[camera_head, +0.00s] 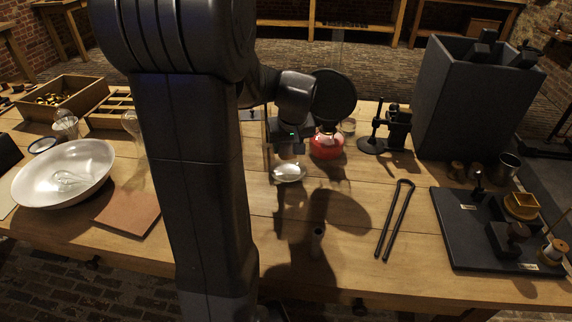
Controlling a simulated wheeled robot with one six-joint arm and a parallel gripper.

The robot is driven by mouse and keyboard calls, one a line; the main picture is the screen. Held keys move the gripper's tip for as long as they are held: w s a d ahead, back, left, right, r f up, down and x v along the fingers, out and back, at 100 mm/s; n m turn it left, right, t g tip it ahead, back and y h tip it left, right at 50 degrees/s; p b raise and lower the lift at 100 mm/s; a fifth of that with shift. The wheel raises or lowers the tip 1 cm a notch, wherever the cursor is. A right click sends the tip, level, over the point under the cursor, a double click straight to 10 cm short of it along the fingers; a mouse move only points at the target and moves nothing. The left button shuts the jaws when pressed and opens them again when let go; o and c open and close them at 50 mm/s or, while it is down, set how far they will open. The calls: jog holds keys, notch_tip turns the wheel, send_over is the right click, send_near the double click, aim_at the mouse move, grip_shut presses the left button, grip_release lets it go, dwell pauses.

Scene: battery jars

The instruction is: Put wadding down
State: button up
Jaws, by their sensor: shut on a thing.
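My gripper (286,158) points down over the middle of the wooden table, below my dark wrist. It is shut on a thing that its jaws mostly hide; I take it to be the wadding. A pale, whitish oval (289,173) shows right at the fingertips. I cannot tell whether this is the wadding itself or a shallow dish under it, nor whether it touches the table.
A red round vessel (326,146) stands close right of my gripper, with a black stand (375,143) beyond. Tongs (396,220), a black board (463,243) and a tall dark box (458,100) are right. A white bowl (90,160) is left. Front-middle wood is mostly clear.

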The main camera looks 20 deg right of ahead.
aim_at(287, 170)
jog(key=shift+f+b, duration=0.35)
jog(key=shift+f, duration=2.4)
jog(key=shift+f, duration=0.25)
jog(key=o, duration=0.7)
jog(key=shift+r, duration=0.1)
jog(key=shift+o, duration=0.2)
jog(key=shift+s+r, duration=0.1)
jog(key=shift+r, duration=0.5)
jog(key=p+v, duration=0.1)
jog(key=v, duration=1)
jog(key=shift+s+a+p, duration=0.1)
jog(key=shift+s+p, duration=0.05)
jog(key=shift+p, duration=0.2)
